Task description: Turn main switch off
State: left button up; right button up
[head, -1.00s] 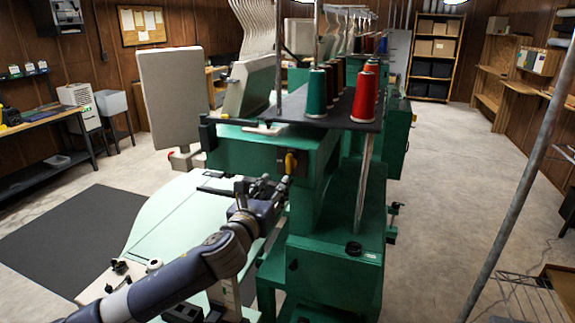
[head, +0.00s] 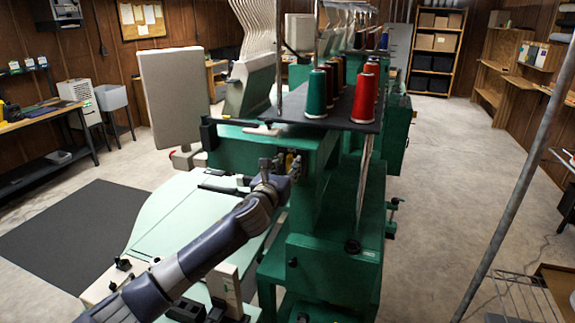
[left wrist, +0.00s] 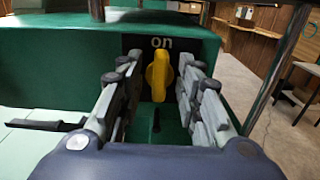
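The main switch is a yellow knob (left wrist: 159,75) on a dark plate on the green machine's side, under the word "on". Its handle stands upright in the left wrist view. In the head view the knob (head: 290,161) is mostly hidden by my gripper. My left gripper (left wrist: 158,88) is open, with one finger on each side of the knob and a visible gap on both sides. It also shows in the head view (head: 287,165) against the machine. My right gripper is not in view.
The green machine (head: 330,258) carries thread spools, a red one (head: 364,97) and a green one (head: 317,94) among them, on a dark shelf above the switch. A beige panel (head: 173,96) stands at left. The floor (head: 450,180) to the right is mostly clear.

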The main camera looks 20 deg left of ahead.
pick_arm(q)
jog(key=shift+w, duration=0.2)
jog(key=shift+s, duration=0.1)
grip_shut()
